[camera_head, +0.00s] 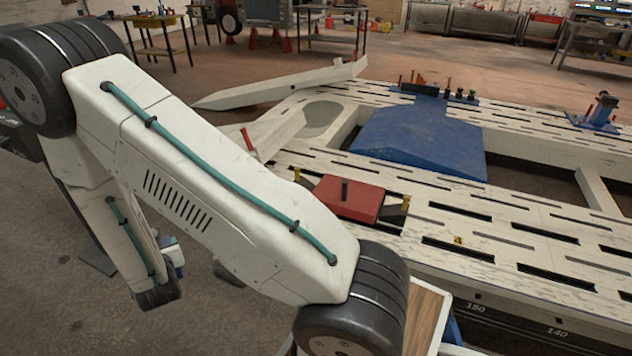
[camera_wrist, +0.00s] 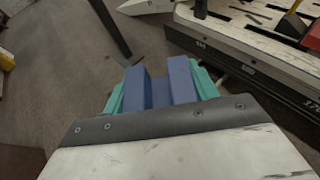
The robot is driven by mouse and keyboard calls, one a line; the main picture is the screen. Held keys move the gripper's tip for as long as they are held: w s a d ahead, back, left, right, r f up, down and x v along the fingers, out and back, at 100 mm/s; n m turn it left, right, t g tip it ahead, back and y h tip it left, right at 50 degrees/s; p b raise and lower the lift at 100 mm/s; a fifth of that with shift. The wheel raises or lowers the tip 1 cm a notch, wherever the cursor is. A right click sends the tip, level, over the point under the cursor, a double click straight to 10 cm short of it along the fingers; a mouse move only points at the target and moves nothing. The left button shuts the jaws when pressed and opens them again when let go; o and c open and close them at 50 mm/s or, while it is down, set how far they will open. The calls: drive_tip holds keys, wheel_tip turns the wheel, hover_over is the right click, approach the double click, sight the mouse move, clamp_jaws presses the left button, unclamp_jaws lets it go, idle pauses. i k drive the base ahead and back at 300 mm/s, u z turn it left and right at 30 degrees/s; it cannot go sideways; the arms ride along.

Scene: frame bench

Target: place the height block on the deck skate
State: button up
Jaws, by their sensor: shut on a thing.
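My gripper (camera_wrist: 158,85) is shut on a blue block with two upright sides and a lower middle, which looks like the height block (camera_wrist: 183,80). Teal fingers press on its outer sides. It is held over the grey floor, beside the frame bench and apart from it. In the head view my arm hides most of the gripper; only a small blue patch shows beside the wrist. A red plate with a dark upright pin (camera_head: 345,200), probably the deck skate, sits on the slotted bench deck. Its edge also seems to show at the right of the wrist view (camera_wrist: 312,37).
The white slotted frame bench (camera_head: 480,232) fills the right side. A blue sloped plate (camera_head: 420,140) lies in its middle. A pale beam (camera_head: 270,90) sticks out at its far left end. Yellow-topped pins stand near the red plate. A table leg-like bar (camera_wrist: 110,28) stands near the gripper.

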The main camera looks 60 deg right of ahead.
sight(350, 187)
drive_tip(key=z, duration=0.35)
drive_tip(key=i, duration=0.9)
drive_tip(key=z, duration=1.4)
drive_tip(key=i, duration=0.55)
drive_tip(key=z, duration=0.6)
